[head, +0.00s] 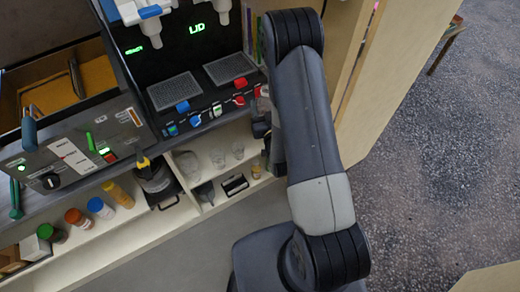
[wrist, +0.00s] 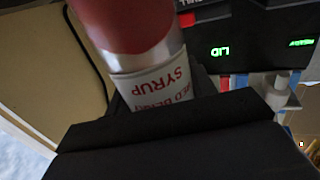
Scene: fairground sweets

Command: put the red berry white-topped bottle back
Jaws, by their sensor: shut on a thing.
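The red berry bottle (wrist: 128,28) fills the upper left of the wrist view. It has a red body and a white label (wrist: 158,84) with red lettering ending in "SYRUP". Its white top is not visible there. My gripper (wrist: 165,118) is shut on the bottle, and its black body covers the lower part. In the head view my arm hides most of the gripper and bottle, beside the right end of the machine.
A lower shelf (head: 140,222) holds several bottles with coloured caps, including blue (head: 97,205) and green (head: 46,231), at left. Clear glasses (head: 218,158) stand farther right. The machine (head: 160,60) rises above. A wooden panel (head: 395,75) stands right of my arm.

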